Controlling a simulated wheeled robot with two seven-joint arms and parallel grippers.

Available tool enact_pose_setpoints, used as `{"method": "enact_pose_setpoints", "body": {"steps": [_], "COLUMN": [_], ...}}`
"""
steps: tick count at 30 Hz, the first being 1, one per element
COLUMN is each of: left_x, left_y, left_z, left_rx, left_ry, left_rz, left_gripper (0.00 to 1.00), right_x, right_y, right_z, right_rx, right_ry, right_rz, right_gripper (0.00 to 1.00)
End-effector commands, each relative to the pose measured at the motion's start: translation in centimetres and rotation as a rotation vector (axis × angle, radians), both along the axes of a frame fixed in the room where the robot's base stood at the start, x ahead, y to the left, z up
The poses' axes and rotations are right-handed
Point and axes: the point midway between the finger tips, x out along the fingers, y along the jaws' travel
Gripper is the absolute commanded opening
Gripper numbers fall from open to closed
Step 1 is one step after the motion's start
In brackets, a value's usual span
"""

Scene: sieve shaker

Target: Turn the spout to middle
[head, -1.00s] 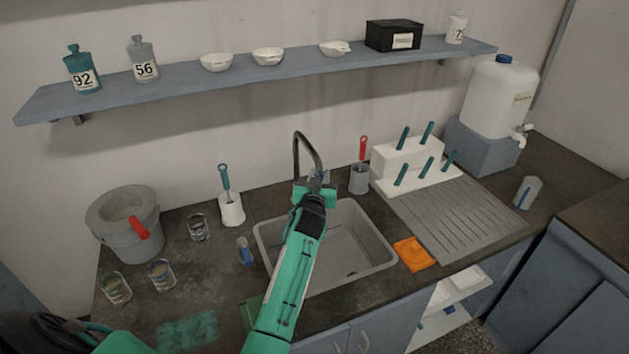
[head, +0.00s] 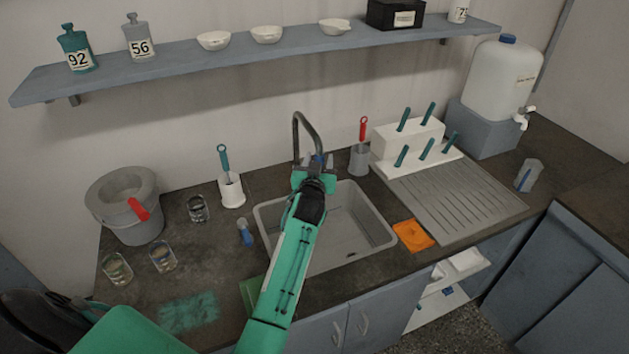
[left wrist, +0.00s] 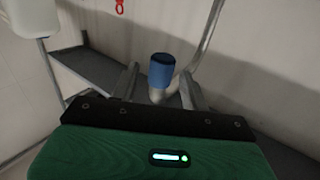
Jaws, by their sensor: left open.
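In the left wrist view the grey spout tube (left wrist: 209,38) runs up at the upper right. My left gripper (head: 317,168) is at the tap, over the sink's back edge, and hides the tap's base. In the left wrist view the gripper's fingers (left wrist: 161,88) are apart, with a blue tap knob (left wrist: 162,70) showing between them. I cannot tell if they touch it. My right gripper is not in view.
A grey cup with a red-handled brush (head: 359,158) stands right of the tap, near a white peg rack (head: 408,150). A white brush holder (head: 231,190) stands left. Glass beakers (head: 162,256) and a bucket (head: 128,205) are further left. A shelf (head: 190,65) runs above.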

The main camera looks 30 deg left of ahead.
Motion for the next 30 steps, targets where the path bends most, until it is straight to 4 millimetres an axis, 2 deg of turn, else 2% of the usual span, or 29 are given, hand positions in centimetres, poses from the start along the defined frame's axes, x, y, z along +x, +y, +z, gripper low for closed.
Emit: {"method": "enact_pose_setpoints", "body": {"steps": [9, 15, 21, 30], "left_x": [-6.1, -9.4, -11.1, -11.3], "left_y": [-2.0, -3.1, -3.7, -3.8], "left_z": [-0.4, -0.2, -0.1, 0.0], "left_rx": [-0.001, -0.002, -0.002, -0.001], "left_ry": [0.001, -0.001, -0.001, 0.0], "left_rz": [-0.001, -0.002, -0.002, -0.002], "left_gripper": [0.46, 0.46, 0.46, 0.46], "right_x": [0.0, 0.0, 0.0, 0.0], "right_y": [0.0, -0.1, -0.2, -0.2], "right_z": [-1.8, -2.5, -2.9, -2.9], "right_rx": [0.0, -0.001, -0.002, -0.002], "right_ry": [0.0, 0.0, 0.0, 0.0], "right_rz": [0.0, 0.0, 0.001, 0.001], "right_gripper": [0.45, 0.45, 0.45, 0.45]}}
